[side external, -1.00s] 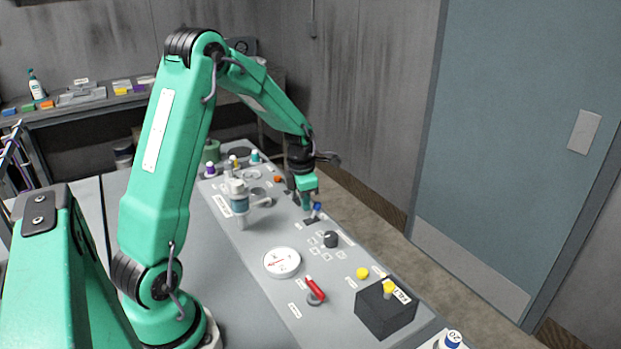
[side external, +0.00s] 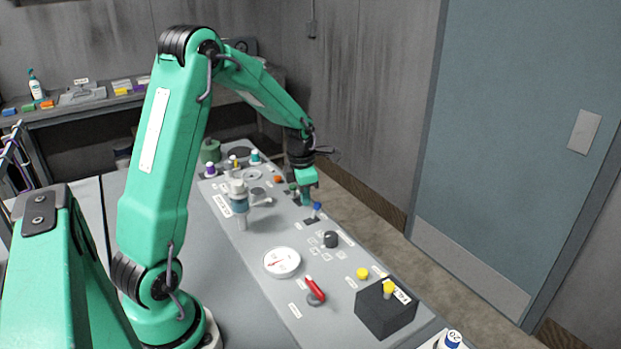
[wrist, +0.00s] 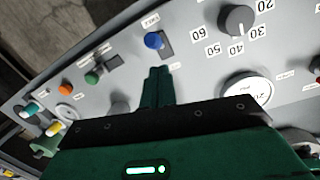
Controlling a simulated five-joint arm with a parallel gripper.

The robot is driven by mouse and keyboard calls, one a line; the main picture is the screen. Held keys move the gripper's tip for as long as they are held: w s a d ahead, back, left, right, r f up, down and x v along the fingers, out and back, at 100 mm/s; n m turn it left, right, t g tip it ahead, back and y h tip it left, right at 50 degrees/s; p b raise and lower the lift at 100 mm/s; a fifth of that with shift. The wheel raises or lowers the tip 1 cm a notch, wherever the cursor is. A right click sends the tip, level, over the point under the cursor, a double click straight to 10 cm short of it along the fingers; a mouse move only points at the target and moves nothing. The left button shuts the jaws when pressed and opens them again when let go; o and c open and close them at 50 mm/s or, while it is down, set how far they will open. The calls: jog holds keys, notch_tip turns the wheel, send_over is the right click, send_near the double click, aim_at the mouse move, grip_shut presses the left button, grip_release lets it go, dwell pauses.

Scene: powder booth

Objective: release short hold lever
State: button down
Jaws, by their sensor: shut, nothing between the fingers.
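A blue-tipped lever (side external: 316,207) stands in a dark slot on the grey console, close to my gripper. In the wrist view the blue knob (wrist: 154,41) is just beyond my fingertips, with a visible gap. My gripper (wrist: 157,70) is shut and empty, pointing at the panel; in the side view it is (side external: 305,199) low over the panel, just left of the blue lever. A green-tipped lever (wrist: 93,77) is in another slot to its left in the wrist view. The small labels are too blurred to tell which lever is the short hold one.
A black selector knob (side external: 331,239), a round gauge (side external: 282,262), a red lever (side external: 315,286) and a black box (side external: 385,311) with a yellow lever lie nearer the camera. A teal-and-white upright fitting (side external: 239,205) stands left of my gripper.

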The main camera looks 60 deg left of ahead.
jog(key=w+r, duration=0.3)
jog(key=r, duration=0.6)
jog(key=shift+w, duration=0.15)
dwell(0.7)
